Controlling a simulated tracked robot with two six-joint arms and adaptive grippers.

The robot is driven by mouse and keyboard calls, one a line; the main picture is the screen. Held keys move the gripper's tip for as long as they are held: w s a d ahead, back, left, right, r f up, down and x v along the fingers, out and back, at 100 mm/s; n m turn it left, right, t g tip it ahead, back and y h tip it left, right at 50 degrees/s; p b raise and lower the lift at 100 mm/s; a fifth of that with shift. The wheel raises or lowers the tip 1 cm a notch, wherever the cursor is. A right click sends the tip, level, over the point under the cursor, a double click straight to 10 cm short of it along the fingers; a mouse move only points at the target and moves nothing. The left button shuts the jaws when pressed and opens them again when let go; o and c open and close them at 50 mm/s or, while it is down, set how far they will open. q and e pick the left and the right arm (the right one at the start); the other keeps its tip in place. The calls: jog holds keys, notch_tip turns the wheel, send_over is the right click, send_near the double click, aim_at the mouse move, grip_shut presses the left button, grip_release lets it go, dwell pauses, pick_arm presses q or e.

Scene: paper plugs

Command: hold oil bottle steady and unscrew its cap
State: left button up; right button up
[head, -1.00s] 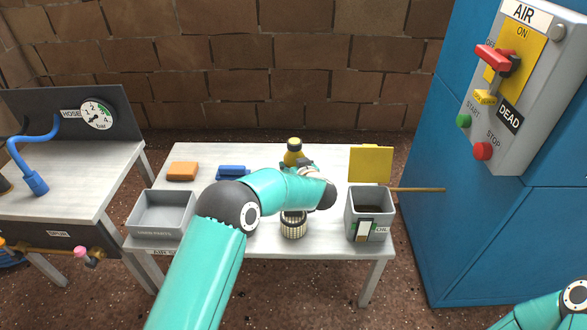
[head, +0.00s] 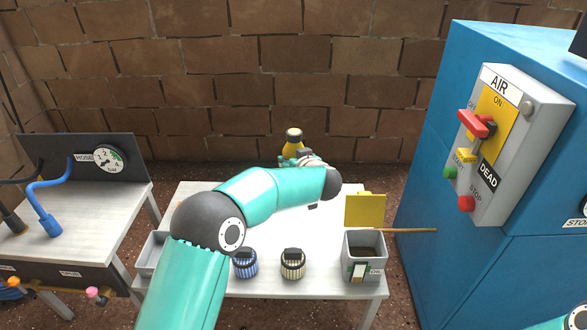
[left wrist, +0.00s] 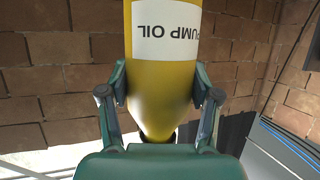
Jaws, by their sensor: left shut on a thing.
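In the left wrist view, the bottle (left wrist: 162,80) stands between the two fingers of my left gripper (left wrist: 163,98). Its white PUMP OIL label (left wrist: 166,32) reads upside down, and its narrowing end runs behind the palm. My right gripper is out of view; only a bit of that arm shows at the lower right corner.
A blue cabinet (head: 430,180) with an air switch box (head: 520,150) stands right. My arm covers much of the table.

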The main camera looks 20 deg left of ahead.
pick_arm(q)
jog(key=shift+r, duration=0.4)
